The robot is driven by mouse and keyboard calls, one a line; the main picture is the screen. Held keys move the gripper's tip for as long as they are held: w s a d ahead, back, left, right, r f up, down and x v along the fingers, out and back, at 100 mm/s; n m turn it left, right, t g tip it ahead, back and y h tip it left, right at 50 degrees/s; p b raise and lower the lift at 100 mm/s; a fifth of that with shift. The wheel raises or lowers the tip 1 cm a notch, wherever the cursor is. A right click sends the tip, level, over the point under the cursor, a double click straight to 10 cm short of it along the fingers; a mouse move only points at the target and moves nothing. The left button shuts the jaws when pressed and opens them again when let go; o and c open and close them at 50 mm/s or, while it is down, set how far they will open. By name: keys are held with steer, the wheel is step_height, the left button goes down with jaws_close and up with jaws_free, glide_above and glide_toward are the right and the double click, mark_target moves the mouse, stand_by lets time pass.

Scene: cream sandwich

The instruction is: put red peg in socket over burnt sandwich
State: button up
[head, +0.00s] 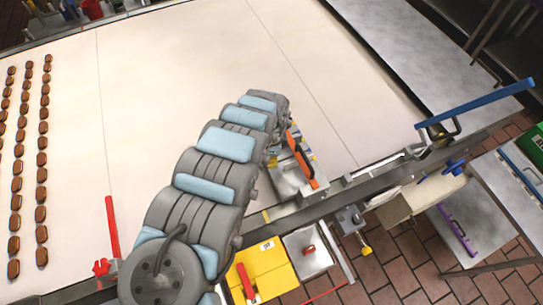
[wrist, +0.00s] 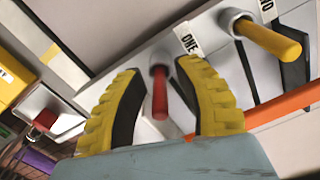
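My gripper (wrist: 160,70) shows in the wrist view with its two yellow-and-black fingers spread apart. A red peg (wrist: 160,98) stands between them, with space visible beside the left finger. The peg's far end sits in a round grey socket beside a label reading "ONE". A yellow peg (wrist: 270,40) sits in another round socket at the upper right, beside a partly cut-off label. In the head view my arm hides most of the gripper and the red peg. Brown sandwiches (head: 41,159) lie in rows on the pale belt at the left. I cannot tell which socket has a burnt sandwich under it.
An orange bar (head: 301,160) rises close beside my gripper; it also crosses the wrist view (wrist: 280,106). A yellow box (head: 270,271) and a grey tray with a red piece (head: 309,250) stand below the belt's edge. A blue lever (head: 475,102) juts out right. The belt's middle (head: 200,60) is clear.

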step_height(320, 180, up, 11)
steer(key=shift+f+p, duration=0.1)
steer(key=shift+p, duration=0.4)
steer(key=shift+r+p, duration=0.4)
steer(key=shift+r, duration=0.3)
